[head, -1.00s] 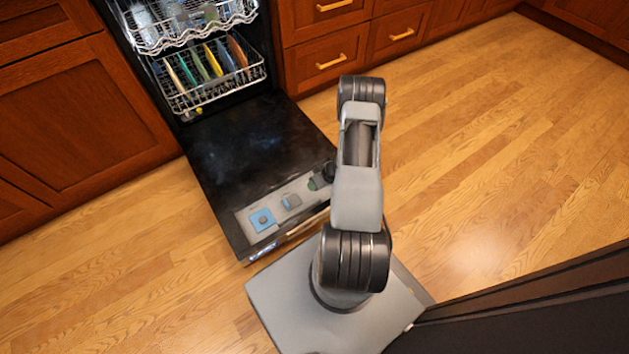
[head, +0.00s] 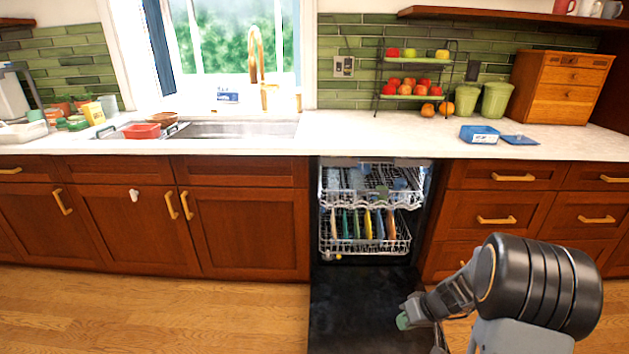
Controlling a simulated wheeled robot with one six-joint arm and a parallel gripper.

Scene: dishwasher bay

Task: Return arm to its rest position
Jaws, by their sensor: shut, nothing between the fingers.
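My arm reaches in from the lower right of the head view, with a large black joint and grey links. My gripper (head: 418,322) is at the end of it, low over the right side of the open dishwasher door (head: 352,305). It is shut and empty. A green part shows at its tip, and the fingers are small and partly hidden in this view. The dishwasher (head: 372,170) is open, with its upper rack (head: 345,201) and lower rack (head: 335,245) visible. Several coloured plates stand in the lower rack.
Wooden drawers (head: 490,205) stand right of the dishwasher and cabinets (head: 240,225) left of it. The counter (head: 400,135) holds a fruit stand, green canisters (head: 497,100) and a blue box (head: 479,134). The floor (head: 150,315) at left is clear.

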